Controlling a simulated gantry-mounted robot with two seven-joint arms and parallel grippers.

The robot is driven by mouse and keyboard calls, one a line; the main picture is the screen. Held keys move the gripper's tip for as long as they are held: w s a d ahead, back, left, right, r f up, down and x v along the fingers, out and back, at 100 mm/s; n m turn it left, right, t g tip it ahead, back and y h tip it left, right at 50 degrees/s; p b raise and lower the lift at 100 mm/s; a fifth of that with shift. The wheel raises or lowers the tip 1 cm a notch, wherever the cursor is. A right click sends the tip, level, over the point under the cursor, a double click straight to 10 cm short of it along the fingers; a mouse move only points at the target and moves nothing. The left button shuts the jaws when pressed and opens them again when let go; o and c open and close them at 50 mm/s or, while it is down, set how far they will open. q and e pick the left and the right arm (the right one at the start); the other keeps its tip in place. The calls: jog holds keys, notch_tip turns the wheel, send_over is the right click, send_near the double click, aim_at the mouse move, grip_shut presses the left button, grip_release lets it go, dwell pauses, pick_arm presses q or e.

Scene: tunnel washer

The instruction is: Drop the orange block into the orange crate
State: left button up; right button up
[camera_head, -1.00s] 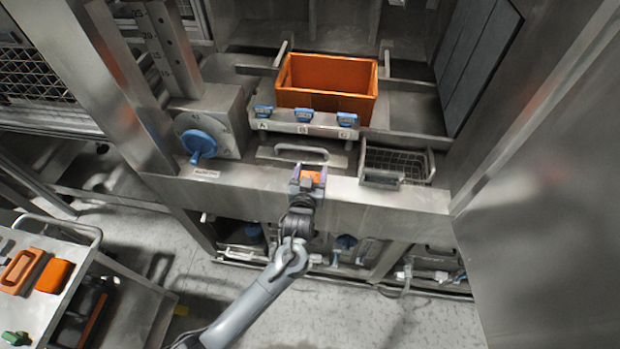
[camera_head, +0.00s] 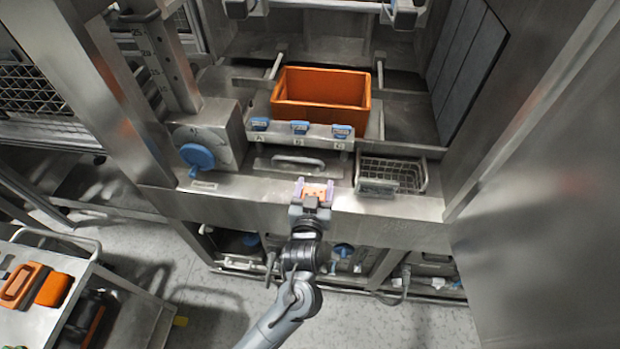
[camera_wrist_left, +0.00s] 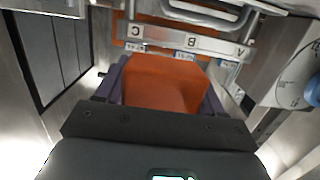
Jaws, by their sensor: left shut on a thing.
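The orange block (camera_wrist_left: 165,84) is between the purple-tipped fingers of my left gripper (camera_head: 316,186), which is shut on it. In the head view the block (camera_head: 314,191) is partly covered by the gripper. The gripper is in front of the machine's steel front ledge, nearer to me than the orange crate. The orange crate (camera_head: 322,101) stands open and upright inside the machine bay, beyond the strip with blue tags. In the wrist view only an orange strip of the crate shows behind the lettered bar. My right gripper is not in view.
A lettered bar with blue tags (camera_head: 300,134) and a curved handle (camera_head: 298,161) lie between the gripper and crate. A wire basket (camera_head: 400,174) is to the right, a blue knob (camera_head: 197,156) to the left. A cart (camera_head: 40,290) holds other orange items.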

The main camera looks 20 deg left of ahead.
pick_arm(q)
jog(key=shift+s+d+r, duration=0.55)
jog(key=shift+s+r, duration=0.05)
jog(key=shift+s, duration=0.15)
jog(key=shift+s+d+r, duration=0.5)
jog(key=shift+s+r, duration=0.05)
jog(key=shift+s, duration=0.2)
jog(key=shift+a, duration=0.1)
